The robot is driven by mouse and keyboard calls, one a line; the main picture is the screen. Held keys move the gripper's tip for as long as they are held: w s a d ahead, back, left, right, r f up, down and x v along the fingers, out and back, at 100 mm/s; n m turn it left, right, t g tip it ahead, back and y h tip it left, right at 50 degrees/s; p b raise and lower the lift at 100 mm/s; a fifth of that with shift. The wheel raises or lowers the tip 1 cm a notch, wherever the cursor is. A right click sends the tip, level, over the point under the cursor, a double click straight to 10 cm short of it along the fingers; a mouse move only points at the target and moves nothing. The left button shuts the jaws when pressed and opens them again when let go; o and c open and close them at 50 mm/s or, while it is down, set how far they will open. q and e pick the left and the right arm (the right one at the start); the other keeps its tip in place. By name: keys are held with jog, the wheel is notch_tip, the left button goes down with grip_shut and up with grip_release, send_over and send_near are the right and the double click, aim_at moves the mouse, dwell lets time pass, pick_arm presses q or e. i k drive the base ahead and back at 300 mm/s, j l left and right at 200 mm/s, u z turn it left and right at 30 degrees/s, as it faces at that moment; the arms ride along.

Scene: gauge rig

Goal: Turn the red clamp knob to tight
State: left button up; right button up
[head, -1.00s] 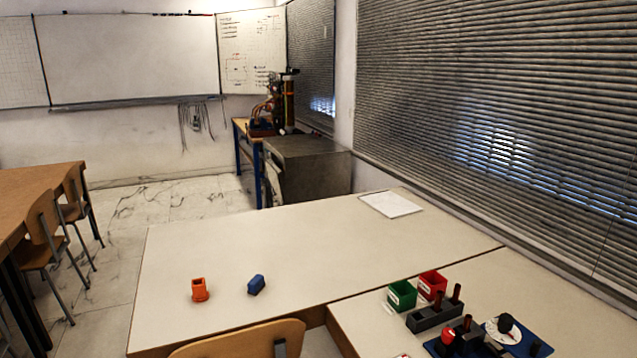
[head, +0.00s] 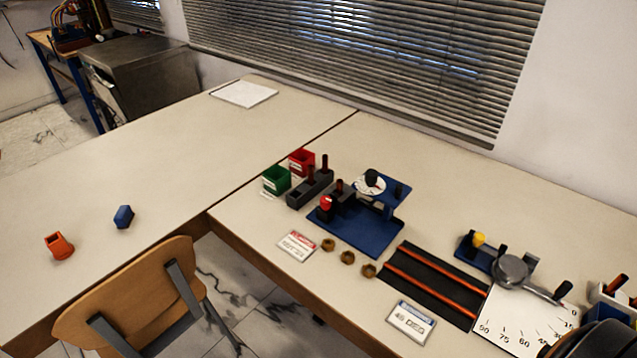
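A white dial (head: 370,186) with a black knob stands at the back of the same rig. The knob is small in the head view, and I cannot read its turn position.
Green (head: 276,180) and red (head: 301,162) bins and a dark peg block (head: 309,190) stand left of the rig. Several brass nuts (head: 347,257) lie in front. A black mat with orange rails (head: 437,282) lies to the right. A wooden chair (head: 130,295) stands before the left table.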

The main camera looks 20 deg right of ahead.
aim_at(325, 201)
jog(key=i+j+z, duration=0.5)
jog(key=i+j, duration=0.25)
jog(key=j, duration=0.15)
